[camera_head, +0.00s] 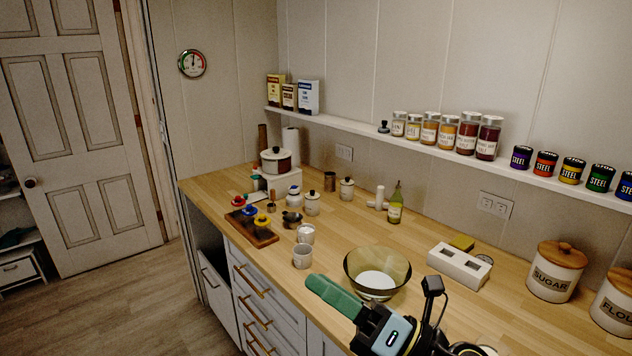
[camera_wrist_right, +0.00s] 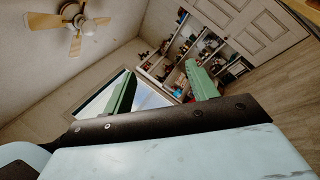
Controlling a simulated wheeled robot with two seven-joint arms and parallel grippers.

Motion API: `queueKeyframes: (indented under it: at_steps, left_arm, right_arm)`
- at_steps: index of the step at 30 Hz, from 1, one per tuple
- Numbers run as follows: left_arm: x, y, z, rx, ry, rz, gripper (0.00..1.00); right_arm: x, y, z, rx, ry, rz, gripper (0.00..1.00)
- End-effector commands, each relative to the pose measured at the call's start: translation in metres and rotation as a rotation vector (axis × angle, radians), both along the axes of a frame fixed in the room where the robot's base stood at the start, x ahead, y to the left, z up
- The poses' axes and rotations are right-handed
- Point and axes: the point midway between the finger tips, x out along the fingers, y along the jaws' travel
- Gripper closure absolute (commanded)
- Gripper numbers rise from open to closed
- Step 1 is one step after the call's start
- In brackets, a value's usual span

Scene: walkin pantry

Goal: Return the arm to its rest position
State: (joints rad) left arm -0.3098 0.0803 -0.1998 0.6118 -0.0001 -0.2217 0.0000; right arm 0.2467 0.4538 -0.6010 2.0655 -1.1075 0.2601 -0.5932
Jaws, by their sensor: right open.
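My right gripper (camera_head: 322,286) shows at the bottom middle of the head view, with a green finger pointing left, just in front of the glass bowl and above the counter edge. In the right wrist view the same gripper (camera_wrist_right: 162,82) has its two green fingers spread apart with nothing between them. That view looks across the room to a ceiling fan (camera_wrist_right: 75,25), a door and shelves. My left gripper is in neither view.
A wooden counter (camera_head: 350,233) carries a glass bowl (camera_head: 397,270), white cups (camera_head: 302,257), a wooden board (camera_head: 250,233) with colored knobs, an oil bottle (camera_head: 395,208) and a sugar canister (camera_head: 555,275). A wall shelf (camera_head: 345,124) holds jars and tins. Floor (camera_head: 140,300) at left is clear.

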Motion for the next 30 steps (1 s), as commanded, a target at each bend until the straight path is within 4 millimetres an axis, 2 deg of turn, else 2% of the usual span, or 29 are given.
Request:
queueKeyframes:
  at_steps: [2,5,8,11,14,15,18,21,24,30]
  left_arm:
    - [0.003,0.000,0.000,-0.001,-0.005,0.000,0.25]
    - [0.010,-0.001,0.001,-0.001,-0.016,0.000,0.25]
    - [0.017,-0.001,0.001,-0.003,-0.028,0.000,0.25]
    - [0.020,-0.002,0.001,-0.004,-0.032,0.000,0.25]
    - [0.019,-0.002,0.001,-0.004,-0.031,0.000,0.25]
    - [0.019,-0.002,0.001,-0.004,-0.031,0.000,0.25]
    - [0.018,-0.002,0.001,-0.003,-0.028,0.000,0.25]
    - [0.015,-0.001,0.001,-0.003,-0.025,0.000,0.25]
    - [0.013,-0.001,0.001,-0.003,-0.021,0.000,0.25]
    - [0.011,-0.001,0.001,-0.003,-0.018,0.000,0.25]
  right_arm:
    - [0.012,-0.026,0.004,0.207,0.184,-0.112,0.42]
    - [0.027,-0.065,-0.007,0.449,0.424,-0.255,0.42]
    - [0.033,-0.106,-0.035,0.678,0.672,-0.401,0.42]
    - [0.026,-0.143,-0.078,0.890,0.924,-0.556,0.42]
    - [0.004,-0.173,-0.128,1.085,1.176,-0.719,0.42]
    - [-0.009,-0.182,-0.148,1.156,1.274,-0.787,0.42]
    - [-0.047,-0.197,-0.193,1.301,1.497,-0.948,0.42]
    - [-0.085,-0.204,-0.224,1.402,1.674,-1.088,0.42]
    - [-0.122,-0.205,-0.246,1.475,1.821,-1.212,0.42]
    - [-0.194,-0.202,-0.271,1.560,2.067,-1.446,0.42]
